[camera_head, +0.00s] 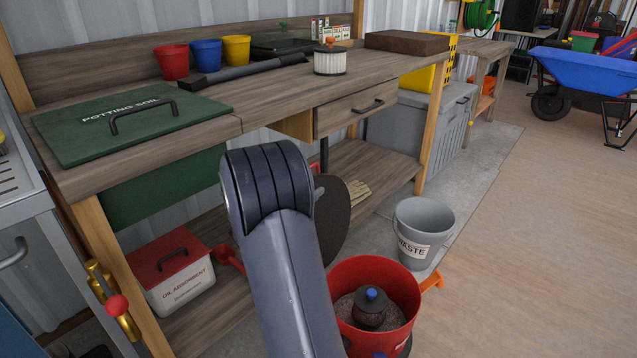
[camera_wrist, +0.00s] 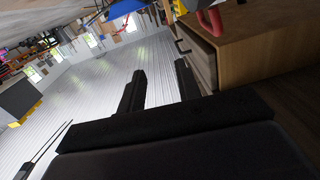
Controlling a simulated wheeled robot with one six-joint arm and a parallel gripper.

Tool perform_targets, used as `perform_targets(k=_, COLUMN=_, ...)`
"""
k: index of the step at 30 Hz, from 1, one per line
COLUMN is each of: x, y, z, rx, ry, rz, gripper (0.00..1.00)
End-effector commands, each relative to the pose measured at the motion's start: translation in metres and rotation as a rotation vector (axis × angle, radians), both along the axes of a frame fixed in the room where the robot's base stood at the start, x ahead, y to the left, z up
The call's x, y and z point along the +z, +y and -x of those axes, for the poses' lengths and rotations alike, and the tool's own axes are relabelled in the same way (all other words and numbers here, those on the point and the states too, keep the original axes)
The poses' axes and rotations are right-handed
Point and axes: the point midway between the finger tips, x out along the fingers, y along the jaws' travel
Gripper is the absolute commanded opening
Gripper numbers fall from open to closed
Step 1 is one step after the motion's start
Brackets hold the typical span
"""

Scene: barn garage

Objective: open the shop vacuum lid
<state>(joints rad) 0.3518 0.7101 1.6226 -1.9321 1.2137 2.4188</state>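The red shop vacuum drum (camera_head: 347,273) stands on the floor at lower centre in the head view, partly behind my arm. Its top is uncovered: grey debris and a dark, blue-capped part (camera_head: 370,308) show inside. A dark round disc (camera_head: 336,218), apparently the vacuum's lid, stands steeply tilted above the drum's far left side. My arm hides its left part, and any hinge is hard to make out. My gripper (camera_wrist: 160,67) shows in the wrist view with its two black fingers apart and nothing between them. The arm hides it in the head view.
The wooden workbench (camera_head: 270,95) runs along the left, with a drawer (camera_head: 355,108) and lower shelf. A grey waste bucket (camera_head: 422,225) stands right of the drum. A white-and-red oil absorbent box (camera_head: 172,280) sits at lower left. The floor at right is clear up to the blue wheelbarrow (camera_head: 585,70).

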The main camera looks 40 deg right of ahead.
Motion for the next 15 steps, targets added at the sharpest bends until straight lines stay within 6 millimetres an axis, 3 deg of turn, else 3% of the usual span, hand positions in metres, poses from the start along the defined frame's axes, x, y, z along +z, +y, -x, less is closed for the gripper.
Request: perform_targets(k=15, x=-0.0007, y=0.0009, z=0.0005, rx=-0.001, ry=0.000, rz=0.000, gripper=0.33)
